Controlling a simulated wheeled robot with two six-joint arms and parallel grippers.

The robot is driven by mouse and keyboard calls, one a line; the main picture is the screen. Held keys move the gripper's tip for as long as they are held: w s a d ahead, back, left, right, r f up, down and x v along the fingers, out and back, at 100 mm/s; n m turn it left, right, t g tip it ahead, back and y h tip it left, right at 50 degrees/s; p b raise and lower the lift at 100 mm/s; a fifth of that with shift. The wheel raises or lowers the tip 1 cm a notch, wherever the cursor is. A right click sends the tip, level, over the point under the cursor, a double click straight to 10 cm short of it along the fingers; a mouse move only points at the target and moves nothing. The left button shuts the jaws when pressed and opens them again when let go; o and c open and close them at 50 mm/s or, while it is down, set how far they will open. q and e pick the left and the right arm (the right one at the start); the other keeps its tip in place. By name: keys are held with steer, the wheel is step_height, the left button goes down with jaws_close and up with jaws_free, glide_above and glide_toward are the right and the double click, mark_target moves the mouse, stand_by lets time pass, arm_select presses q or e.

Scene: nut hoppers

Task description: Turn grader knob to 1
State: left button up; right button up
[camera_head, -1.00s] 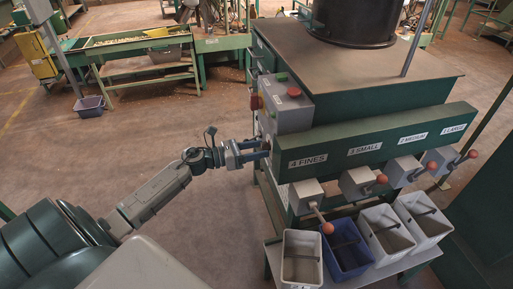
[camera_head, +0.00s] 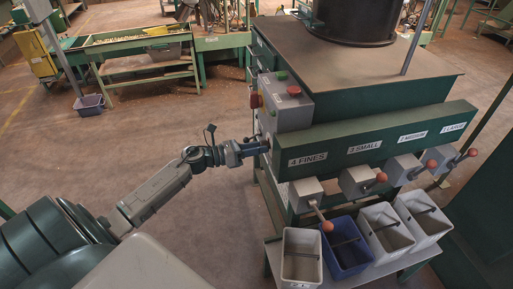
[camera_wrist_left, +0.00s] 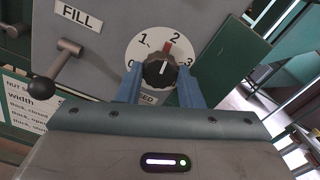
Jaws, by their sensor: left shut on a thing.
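The grader knob (camera_wrist_left: 159,70) is black with a white line, on a white round dial (camera_wrist_left: 140,50) marked 0 to 3 in the left wrist view. The white line points up, and a red mark sits at the top of the knob just beside the 2. My left gripper (camera_wrist_left: 160,80) has its two blue fingers on either side of the knob, shut on it. In the head view my left gripper (camera_head: 262,146) reaches the left end of the grader machine (camera_head: 380,133), where the knob itself is hidden. My right gripper is not in view.
A FILL label (camera_wrist_left: 77,15) and a lever with a black ball (camera_wrist_left: 40,91) are left of the dial. A grey control box (camera_head: 287,101) with red and green buttons is above my gripper. Several levered outlets stand over bins (camera_head: 301,256) at the front.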

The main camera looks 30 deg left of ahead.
arm_select(q)
steer(key=n+p, duration=0.3)
steer(key=n, duration=0.7)
stand_by(0.5)
steer(key=o, duration=1)
steer(key=shift+c, duration=0.2)
